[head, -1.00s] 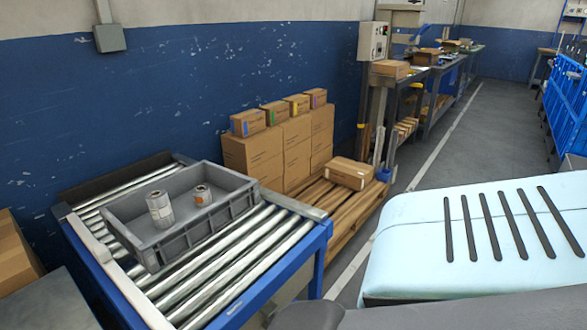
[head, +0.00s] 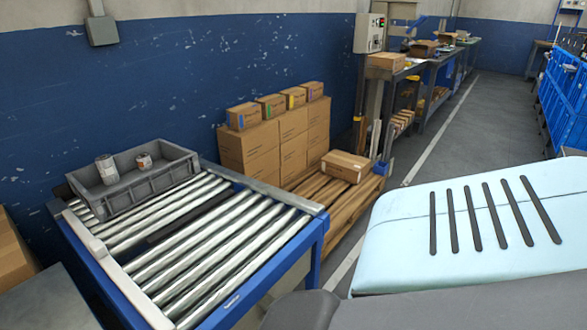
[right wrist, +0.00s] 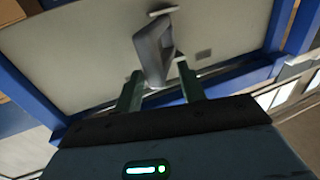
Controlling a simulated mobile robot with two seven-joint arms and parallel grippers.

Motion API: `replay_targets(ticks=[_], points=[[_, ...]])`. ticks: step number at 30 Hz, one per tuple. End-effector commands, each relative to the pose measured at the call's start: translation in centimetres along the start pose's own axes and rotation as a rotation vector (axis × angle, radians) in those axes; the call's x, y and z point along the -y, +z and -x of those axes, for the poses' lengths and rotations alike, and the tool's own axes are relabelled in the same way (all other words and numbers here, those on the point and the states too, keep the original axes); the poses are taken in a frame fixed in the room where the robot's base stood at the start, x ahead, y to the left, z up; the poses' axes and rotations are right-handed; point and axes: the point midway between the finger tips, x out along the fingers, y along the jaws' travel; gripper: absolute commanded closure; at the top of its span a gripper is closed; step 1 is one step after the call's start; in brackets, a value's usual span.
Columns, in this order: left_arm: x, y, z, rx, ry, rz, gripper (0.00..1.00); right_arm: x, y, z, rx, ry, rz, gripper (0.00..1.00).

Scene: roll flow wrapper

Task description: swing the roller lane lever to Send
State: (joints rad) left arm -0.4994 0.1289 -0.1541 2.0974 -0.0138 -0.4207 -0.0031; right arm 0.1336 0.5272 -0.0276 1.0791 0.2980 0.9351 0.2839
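The roller lane (head: 225,245) has metal rollers in a blue frame, at the lower left of the head view. A grey crate (head: 138,195) holding two small rolls (head: 107,169) sits at its far left end. In the right wrist view, a grey handle-like part (right wrist: 153,52), which looks like the lever, hangs beneath a pale panel (right wrist: 85,62). My right gripper (right wrist: 160,68) has its fingers apart, with the handle's near end between them. I cannot tell whether they touch it. No Send marking is readable. My left gripper is in neither view.
Stacked cartons (head: 265,145) and a wooden pallet (head: 345,200) with one box stand behind the lane. A control box (head: 369,33) and benches line the wall farther back. Blue frame bars (right wrist: 235,73) border the pale panel. The aisle floor (head: 440,135) is clear.

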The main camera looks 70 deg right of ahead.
Motion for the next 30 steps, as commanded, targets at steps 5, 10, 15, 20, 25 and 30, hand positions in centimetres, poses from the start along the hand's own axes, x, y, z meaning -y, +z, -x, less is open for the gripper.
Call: replay_targets(ticks=[5, 10, 15, 20, 25, 30], points=[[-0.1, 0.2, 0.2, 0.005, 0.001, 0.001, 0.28, -0.1, 0.0, 2.9, 0.002, 0.002, 0.000, 0.60], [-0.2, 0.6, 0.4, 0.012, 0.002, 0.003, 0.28, -0.2, 0.0, 4.3, 0.000, 0.003, 0.000, 0.60], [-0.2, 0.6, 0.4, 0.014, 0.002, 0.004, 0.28, -0.2, -0.1, 4.6, -0.002, 0.002, 0.000, 0.60], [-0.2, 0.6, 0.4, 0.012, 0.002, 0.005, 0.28, -0.2, -0.1, 4.6, -0.001, 0.002, 0.000, 0.60], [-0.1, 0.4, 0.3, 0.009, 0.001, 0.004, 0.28, -0.2, -0.1, 4.5, -0.001, 0.002, 0.000, 0.60], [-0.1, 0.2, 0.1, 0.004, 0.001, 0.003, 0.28, -0.2, -0.1, 4.5, -0.001, 0.002, 0.000, 0.60]])
